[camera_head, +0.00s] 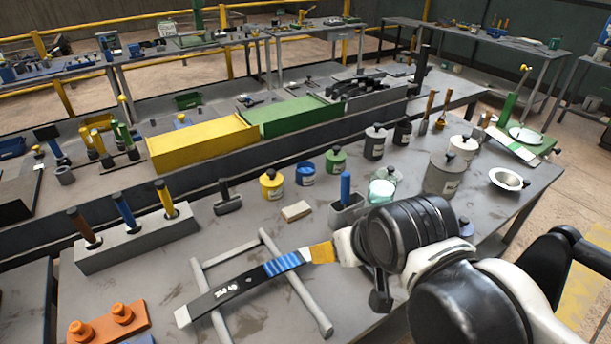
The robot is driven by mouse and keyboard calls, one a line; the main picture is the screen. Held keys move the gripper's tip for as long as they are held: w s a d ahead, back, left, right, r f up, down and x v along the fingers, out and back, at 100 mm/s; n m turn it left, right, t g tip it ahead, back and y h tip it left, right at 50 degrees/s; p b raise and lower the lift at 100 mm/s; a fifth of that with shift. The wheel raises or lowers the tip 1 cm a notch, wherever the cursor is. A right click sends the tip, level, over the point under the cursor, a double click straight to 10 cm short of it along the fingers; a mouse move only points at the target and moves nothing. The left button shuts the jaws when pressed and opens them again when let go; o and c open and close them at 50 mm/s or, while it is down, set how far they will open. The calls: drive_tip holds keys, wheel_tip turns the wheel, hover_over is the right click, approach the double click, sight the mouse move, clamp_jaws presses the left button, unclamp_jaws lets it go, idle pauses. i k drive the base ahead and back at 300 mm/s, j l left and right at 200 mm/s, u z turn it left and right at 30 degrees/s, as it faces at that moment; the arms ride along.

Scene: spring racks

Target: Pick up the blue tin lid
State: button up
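The blue tin (305,175) stands upright on the grey workbench, right of the yellow tin. Its blue lid (306,166) with a small dark knob appears to sit on top of it. My arm reaches in from the lower right. A dark part hanging below its near black joint seems to be my gripper (380,292), in front of and to the right of the blue tin and well apart from it. The arm hides most of it, so its fingers cannot be made out. Nothing touches the blue lid.
A yellow tin (271,184) and a green tin (336,160) flank the blue tin closely. A holder with an upright blue handle (345,188) stands in front at right. A wooden block (296,211) lies in front. The long file (240,285) rests on a grey frame.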

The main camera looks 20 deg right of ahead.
sight(467, 229)
drive_tip(key=z, duration=1.5)
drive_tip(key=u, duration=1.3)
drive_tip(key=l+u, duration=0.15)
drive_tip(key=l, duration=0.4)
drive_tip(key=l+u, duration=0.15)
drive_tip(key=l, duration=0.45)
drive_tip(key=k+l+u, duration=0.15)
drive_tip(key=l, duration=0.4)
drive_tip(key=l+u, duration=0.15)
drive_tip(key=l, duration=0.4)
